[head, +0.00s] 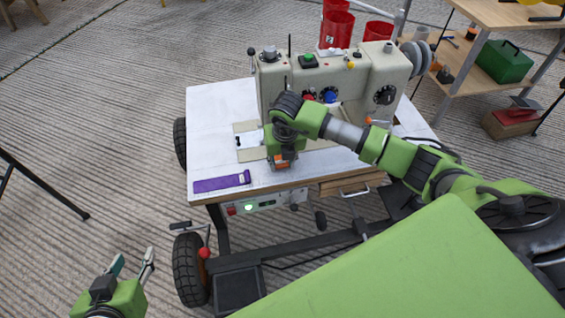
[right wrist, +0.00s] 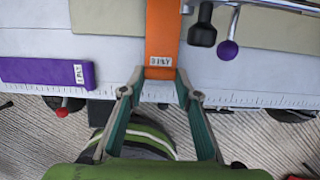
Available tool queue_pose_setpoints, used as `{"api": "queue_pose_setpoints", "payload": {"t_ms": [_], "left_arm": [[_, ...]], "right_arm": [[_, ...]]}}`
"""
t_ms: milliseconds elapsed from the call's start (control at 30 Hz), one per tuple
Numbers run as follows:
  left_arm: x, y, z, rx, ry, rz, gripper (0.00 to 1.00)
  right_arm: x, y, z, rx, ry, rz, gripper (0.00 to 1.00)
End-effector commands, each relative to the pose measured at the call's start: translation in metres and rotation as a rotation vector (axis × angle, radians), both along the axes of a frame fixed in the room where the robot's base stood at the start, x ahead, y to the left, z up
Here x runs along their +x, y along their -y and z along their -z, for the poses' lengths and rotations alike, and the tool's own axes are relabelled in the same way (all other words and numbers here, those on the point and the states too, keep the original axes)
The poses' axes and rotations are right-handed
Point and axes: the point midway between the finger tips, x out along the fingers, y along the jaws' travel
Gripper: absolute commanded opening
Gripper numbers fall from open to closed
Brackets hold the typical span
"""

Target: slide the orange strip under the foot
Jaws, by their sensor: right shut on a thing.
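The orange strip (right wrist: 162,30), labelled "3 PLY" at its near end, lies lengthwise on the white sewing table in the right wrist view. Its far end runs out of that frame. A bit of the orange strip (head: 281,164) shows in the head view below my right gripper (head: 282,160). In the right wrist view my right gripper (right wrist: 161,76) is shut on the strip's labelled near end, a finger on each side. The sewing machine (head: 335,85) stands behind; its foot is hidden by my right arm. My left gripper (head: 132,259) is open and empty, off the table at lower left.
A purple strip (head: 222,183) labelled "1 PLY" lies left of the orange one, near the table's front edge (right wrist: 250,101). A black knob (right wrist: 203,28) and a purple-balled lever (right wrist: 228,50) are close right of the orange strip.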

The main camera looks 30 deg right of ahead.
Motion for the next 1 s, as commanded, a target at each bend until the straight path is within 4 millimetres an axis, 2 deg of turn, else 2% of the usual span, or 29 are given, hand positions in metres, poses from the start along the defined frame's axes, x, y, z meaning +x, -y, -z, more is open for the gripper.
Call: {"api": "queue_pose_setpoints", "payload": {"t_ms": [867, 900, 967, 1000], "left_arm": [[-0.0037, -0.0018, 0.0037, 0.005, -0.023, -0.003, 0.38], [-0.0037, -0.0018, 0.0037, 0.005, -0.023, -0.003, 0.38], [-0.0036, -0.0018, 0.0038, 0.005, -0.023, -0.003, 0.38], [-0.0037, -0.0019, 0.0037, 0.005, -0.023, -0.003, 0.38]], "right_arm": [[-0.0002, -0.0001, 0.0008, 0.000, 0.001, 0.001, 0.18], [-0.0002, -0.0001, 0.0008, 0.000, 0.001, 0.001, 0.33], [-0.0003, 0.0000, 0.0008, 0.000, 0.001, 0.001, 0.48], [-0.0003, 0.0000, 0.0008, 0.000, 0.001, 0.001, 0.50]]}}
